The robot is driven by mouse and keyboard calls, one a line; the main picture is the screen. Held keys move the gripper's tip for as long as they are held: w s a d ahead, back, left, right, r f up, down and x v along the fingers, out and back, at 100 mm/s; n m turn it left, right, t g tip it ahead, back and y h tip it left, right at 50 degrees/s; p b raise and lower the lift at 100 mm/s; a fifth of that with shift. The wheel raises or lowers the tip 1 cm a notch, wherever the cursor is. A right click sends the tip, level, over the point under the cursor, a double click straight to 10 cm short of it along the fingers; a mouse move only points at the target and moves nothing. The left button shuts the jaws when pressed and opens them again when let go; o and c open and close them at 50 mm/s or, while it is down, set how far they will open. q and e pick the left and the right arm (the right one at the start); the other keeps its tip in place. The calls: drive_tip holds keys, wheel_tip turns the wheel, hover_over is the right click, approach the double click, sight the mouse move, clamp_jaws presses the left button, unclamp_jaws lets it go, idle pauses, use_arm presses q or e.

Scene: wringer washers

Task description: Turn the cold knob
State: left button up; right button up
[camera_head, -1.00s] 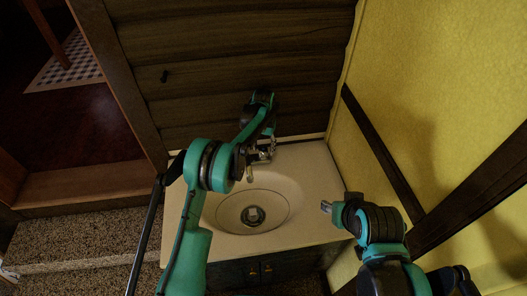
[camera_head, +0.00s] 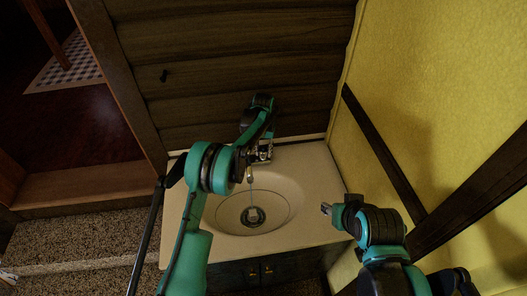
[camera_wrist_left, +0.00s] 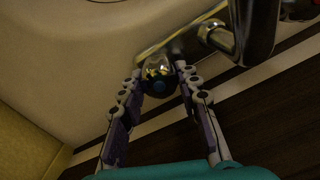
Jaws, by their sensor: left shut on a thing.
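My left gripper (camera_wrist_left: 158,82) is shut on this knob, one finger on each side. In the head view my left gripper (camera_head: 262,152) is at the faucet behind the basin, and the arm hides much of the faucet. A thin pale stream of water (camera_head: 251,190) falls from the spout toward the drain. My right gripper (camera_head: 327,209) is over the right side of the counter, apart from the faucet; its fingers are too small to judge.
The cream sink (camera_head: 292,232) stands against a dark plank wall (camera_head: 220,60). A yellow wall (camera_head: 440,90) with a dark rail (camera_head: 383,155) closes the right side. Carpeted steps (camera_head: 75,240) and a doorway lie left.

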sight(263, 149)
use_arm(q)
drive_tip(key=n, duration=0.3)
drive_tip(key=shift+n+b, duration=0.3)
drive_tip(key=o, duration=1.2)
drive_tip(key=shift+c, duration=0.2)
wheel_tip(263, 149, up, 12)
drive_tip(key=shift+a, duration=0.1)
